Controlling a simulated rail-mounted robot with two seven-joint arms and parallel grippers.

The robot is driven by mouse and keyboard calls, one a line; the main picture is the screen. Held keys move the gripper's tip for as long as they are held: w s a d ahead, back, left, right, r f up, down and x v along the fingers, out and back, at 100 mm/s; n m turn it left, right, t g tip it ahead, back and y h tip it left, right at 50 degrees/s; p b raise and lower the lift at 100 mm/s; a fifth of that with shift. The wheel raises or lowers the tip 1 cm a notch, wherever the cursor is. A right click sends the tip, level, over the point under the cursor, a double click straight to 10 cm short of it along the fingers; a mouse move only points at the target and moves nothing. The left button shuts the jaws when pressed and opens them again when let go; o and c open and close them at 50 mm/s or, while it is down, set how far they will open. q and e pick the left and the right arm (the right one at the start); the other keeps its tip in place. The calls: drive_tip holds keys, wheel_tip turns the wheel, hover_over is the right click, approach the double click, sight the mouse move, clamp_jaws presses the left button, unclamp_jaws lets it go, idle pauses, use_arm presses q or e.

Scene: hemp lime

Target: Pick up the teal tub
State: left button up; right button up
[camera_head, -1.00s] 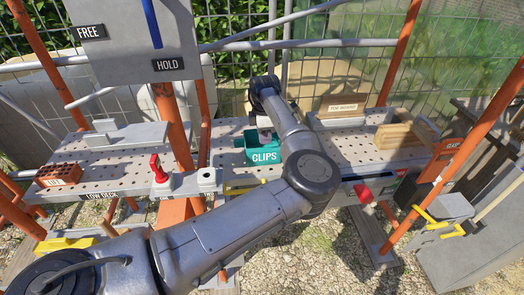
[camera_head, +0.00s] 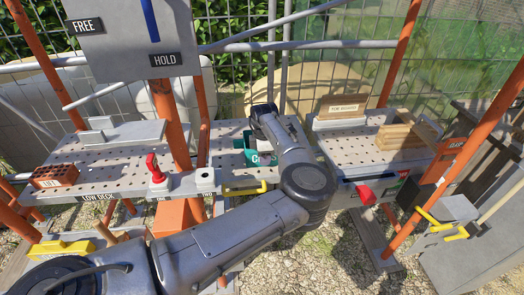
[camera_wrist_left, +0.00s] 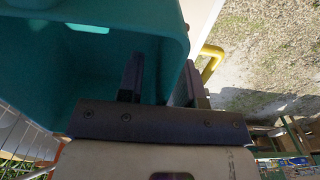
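In the left wrist view the teal tub (camera_wrist_left: 60,85) fills the upper left, seen from close up. My left gripper (camera_wrist_left: 160,85) is at the tub's side wall. One finger is inside the tub and the other is outside, with the wall between them. A gap shows between the inner finger and the wall, so the gripper looks open. In the head view its fingertips are hidden. My right gripper is not in view.
Orange posts and a yellow handle (camera_head: 245,189) are close by.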

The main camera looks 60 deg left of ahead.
use_arm(q)
drive_tip(key=shift+f, duration=0.1)
drive_tip(key=shift+c, duration=0.3)
clamp_jaws()
idle(0.4)
drive_tip(key=shift+r, duration=0.75)
wheel_tip(320, 180, up, 27)
drive_tip(key=p, duration=0.5)
drive_tip(key=shift+f+p, duration=0.2)
drive_tip(key=shift+p, duration=0.1)
